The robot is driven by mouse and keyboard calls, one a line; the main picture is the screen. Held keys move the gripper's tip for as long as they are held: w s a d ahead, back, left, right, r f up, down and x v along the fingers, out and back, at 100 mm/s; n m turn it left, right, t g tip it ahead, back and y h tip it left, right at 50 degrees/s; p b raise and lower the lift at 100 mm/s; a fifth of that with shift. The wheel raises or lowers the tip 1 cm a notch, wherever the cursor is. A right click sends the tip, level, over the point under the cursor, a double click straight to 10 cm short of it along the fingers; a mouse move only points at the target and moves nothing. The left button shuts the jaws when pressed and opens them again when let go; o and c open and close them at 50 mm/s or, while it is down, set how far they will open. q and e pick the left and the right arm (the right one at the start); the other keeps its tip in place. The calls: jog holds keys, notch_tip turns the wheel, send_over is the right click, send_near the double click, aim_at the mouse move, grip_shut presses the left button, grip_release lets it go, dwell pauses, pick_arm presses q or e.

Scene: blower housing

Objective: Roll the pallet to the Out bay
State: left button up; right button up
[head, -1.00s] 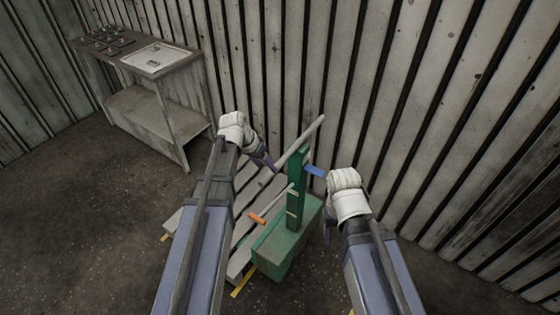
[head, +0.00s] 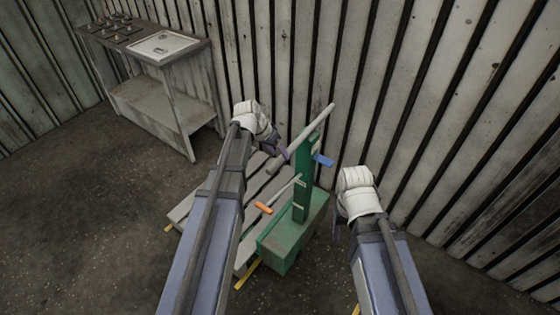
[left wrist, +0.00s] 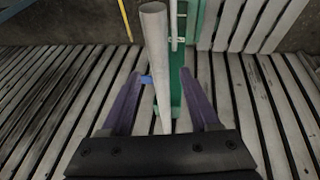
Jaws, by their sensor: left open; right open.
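The pallet (head: 183,211), of grey slats, sits low beside a wall, partly hidden by my left arm. A green pallet truck (head: 291,230) with an upright post stands at its near end. A grey handle bar (head: 318,122) slants across the post's top; a blue tab (head: 323,160) sticks out beside it. My left gripper (head: 279,150) is open at the bar's lower left part. In the left wrist view, its purple fingers show on either side of the bar (left wrist: 156,45), apart from it. My right gripper (head: 338,228) is open and empty, right of the green body.
A grey workbench (head: 180,85) with a tray (head: 165,45) and small parts stands at the back left. The ribbed wall (head: 420,110) runs close behind and right of the truck. Yellow floor marks (head: 247,275) show below the pallet. The left floor is clear.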

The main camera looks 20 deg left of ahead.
pick_arm(q)
jog(key=shift+b+x, duration=0.55)
jog(key=shift+x, duration=0.5)
jog(key=shift+c, duration=0.4)
grip_shut()
